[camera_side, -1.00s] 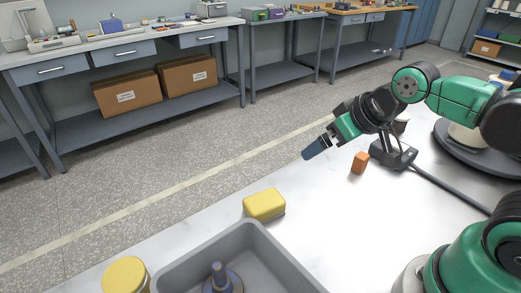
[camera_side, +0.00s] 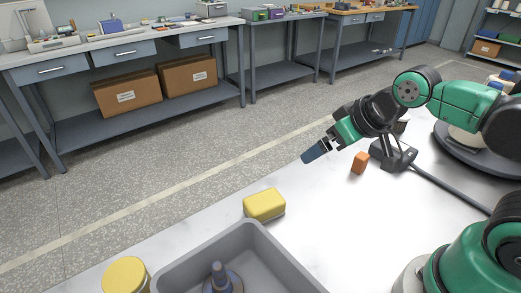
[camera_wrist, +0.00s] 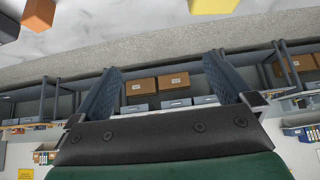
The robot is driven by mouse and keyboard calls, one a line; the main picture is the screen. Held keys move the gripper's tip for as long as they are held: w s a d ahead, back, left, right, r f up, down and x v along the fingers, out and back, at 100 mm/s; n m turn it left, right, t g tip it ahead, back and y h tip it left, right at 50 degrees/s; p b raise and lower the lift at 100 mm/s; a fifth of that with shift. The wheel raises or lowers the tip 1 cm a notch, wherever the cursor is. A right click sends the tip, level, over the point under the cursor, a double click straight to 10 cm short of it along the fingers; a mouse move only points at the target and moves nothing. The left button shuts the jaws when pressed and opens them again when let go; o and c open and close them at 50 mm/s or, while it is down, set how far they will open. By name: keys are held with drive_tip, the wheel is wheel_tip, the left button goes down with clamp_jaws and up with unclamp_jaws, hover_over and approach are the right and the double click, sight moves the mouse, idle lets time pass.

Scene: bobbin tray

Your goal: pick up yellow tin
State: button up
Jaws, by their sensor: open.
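Two yellow things stand on the white table: a rounded rectangular block (camera_side: 264,205) beside the grey tray, and a round, flat-topped can (camera_side: 126,275) at the lower left, cut by the picture edge. I cannot tell for sure which is the yellow tin. My gripper (camera_side: 318,150) is open and empty, raised above the table, up and right of the rectangular block and well apart from both. In the wrist view its two fingers (camera_wrist: 163,68) are spread, with only the distant benches between them. A yellow piece (camera_wrist: 212,5) shows at that view's top edge.
A grey tray (camera_side: 178,272) holding a bobbin on a blue-grey peg (camera_side: 219,275) stands at the front. A small orange block (camera_side: 360,163) sits right of my gripper, near a dark device with a cable (camera_side: 394,154). The table between block and tray's right is clear.

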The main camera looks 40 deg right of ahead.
drive_tip(key=w+a+r+m+g+y, duration=0.1)
drive_tip(key=w+a+m+g+y, duration=0.1)
drive_tip(key=w+a+m+y, duration=0.45)
drive_tip(key=m+g+y, duration=0.4)
drive_tip(key=m+g, duration=0.1)
drive_tip(key=g, duration=0.1)
approach(137, 262)
drive_tip(key=w, duration=0.3)
drive_tip(key=a+f+g, duration=0.1)
drive_tip(key=s+a+f+m+g, duration=0.1)
drive_tip(key=a+f, duration=0.1)
drive_tip(key=s+a+f+m+g+y, duration=0.1)
drive_tip(key=a+g, duration=0.1)
drive_tip(key=shift+s+a+f, duration=0.2)
drive_tip(key=shift+f, duration=0.1)
drive_tip(key=shift+s+a+f, duration=0.25)
drive_tip(key=shift+a+f, duration=0.1)
drive_tip(key=shift+a, duration=0.1)
drive_tip(key=shift+x, duration=2.4)
drive_tip(key=shift+r, duration=0.15)
drive_tip(key=shift+c, duration=0.2)
